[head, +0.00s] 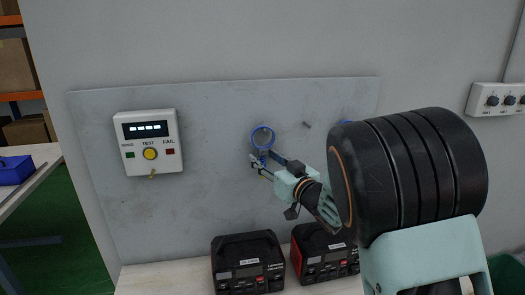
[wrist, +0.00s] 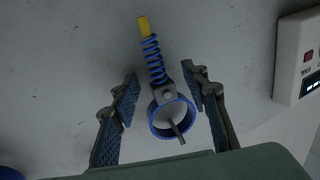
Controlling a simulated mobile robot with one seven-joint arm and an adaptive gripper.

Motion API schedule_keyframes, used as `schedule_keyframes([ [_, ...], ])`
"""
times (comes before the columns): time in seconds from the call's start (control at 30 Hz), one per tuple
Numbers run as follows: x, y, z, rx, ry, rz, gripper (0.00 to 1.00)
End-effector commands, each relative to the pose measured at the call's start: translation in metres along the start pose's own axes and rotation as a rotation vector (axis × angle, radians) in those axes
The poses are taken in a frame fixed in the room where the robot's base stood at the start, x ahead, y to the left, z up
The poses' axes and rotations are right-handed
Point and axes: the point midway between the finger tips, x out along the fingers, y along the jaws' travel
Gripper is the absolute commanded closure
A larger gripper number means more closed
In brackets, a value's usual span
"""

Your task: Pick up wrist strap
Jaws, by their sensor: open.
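The wrist strap is a blue ring (head: 262,136) with a coiled blue cord and a yellow end. It hangs against the grey wall panel. In the wrist view the strap's ring (wrist: 172,118) has a grey peg through it, and the cord and yellow tip extend upward in the picture. My gripper (head: 266,167) is at the lower part of the strap. In the wrist view its open fingers (wrist: 160,80) stand on either side of the strap, with visible gaps. In the head view the fingers partly hide the cord.
A white tester box (head: 149,140) with a yellow button is left on the panel (head: 220,110). A bare peg (head: 307,125) sits right of the strap. Another blue item (head: 345,123) is mostly hidden by my arm. Two black-and-red units (head: 248,262) stand below on a light surface.

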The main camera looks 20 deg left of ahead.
Motion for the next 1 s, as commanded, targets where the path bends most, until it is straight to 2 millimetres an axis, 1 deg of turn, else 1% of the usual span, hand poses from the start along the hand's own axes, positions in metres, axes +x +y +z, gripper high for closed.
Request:
schedule_keyframes([
  [0.27,0.0024,0.0001,0.0001,0.0,0.0,0.0,0.59],
  [0.6,0.0022,0.0001,-0.0001,0.0,0.001,0.0,0.97],
  [0.87,0.0022,0.0001,-0.0005,0.0,0.001,0.0,0.97],
  [1.0,0.0022,0.0002,-0.0047,0.0,0.003,0.0,0.97],
])
